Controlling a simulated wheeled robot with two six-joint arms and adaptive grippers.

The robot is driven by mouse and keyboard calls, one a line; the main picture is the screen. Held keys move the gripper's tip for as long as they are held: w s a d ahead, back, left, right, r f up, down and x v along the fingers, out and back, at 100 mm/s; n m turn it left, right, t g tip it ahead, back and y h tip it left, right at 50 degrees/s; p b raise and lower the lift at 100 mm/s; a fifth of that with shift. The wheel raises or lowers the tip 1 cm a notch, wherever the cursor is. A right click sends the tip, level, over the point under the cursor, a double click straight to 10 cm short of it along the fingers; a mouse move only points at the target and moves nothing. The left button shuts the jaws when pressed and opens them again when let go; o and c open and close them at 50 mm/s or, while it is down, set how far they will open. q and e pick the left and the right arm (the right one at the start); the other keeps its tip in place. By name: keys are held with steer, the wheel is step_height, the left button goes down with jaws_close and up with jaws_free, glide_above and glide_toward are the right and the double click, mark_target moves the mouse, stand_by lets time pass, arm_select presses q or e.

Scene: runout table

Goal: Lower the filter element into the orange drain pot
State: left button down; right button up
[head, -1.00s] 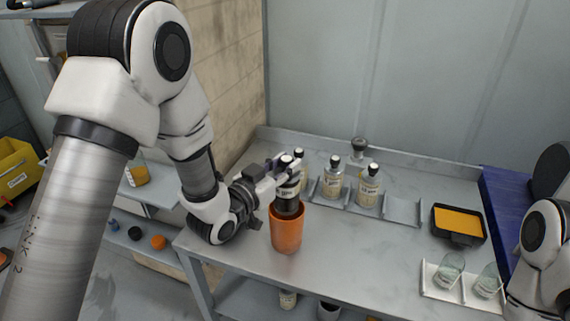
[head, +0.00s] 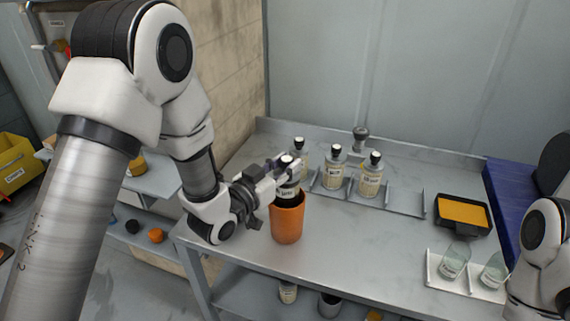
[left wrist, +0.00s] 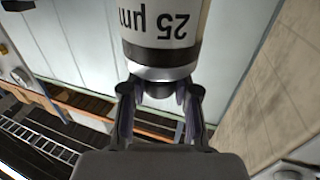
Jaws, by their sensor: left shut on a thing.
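My left gripper (head: 283,174) is shut on the filter element (head: 288,191), holding it upright by its top over the orange drain pot (head: 287,222). The lower part of the filter element is inside the pot and hidden by its wall; the labelled upper part shows above the rim. In the left wrist view the fingers (left wrist: 160,100) close around the dark knob of the filter element (left wrist: 163,35), whose white label reads "25 µm" upside down. The pot stands upright near the table's left front edge. My right gripper is out of view; only part of that arm shows at the right.
Behind the pot, a grey rack (head: 395,203) holds labelled bottles (head: 370,178), with an empty place at its right end. A black tray with an orange inside (head: 462,212) and a white holder with two glasses (head: 453,262) are at the right. The table's middle is clear.

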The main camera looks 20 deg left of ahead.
arm_select(q)
steer(key=shift+f+b, duration=1.95)
steer(key=shift+f, duration=0.45)
steer(key=c, duration=0.8)
jaws_free()
steer(key=v, duration=0.7)
steer(key=shift+s, duration=0.2)
steer(key=shift+a, duration=0.1)
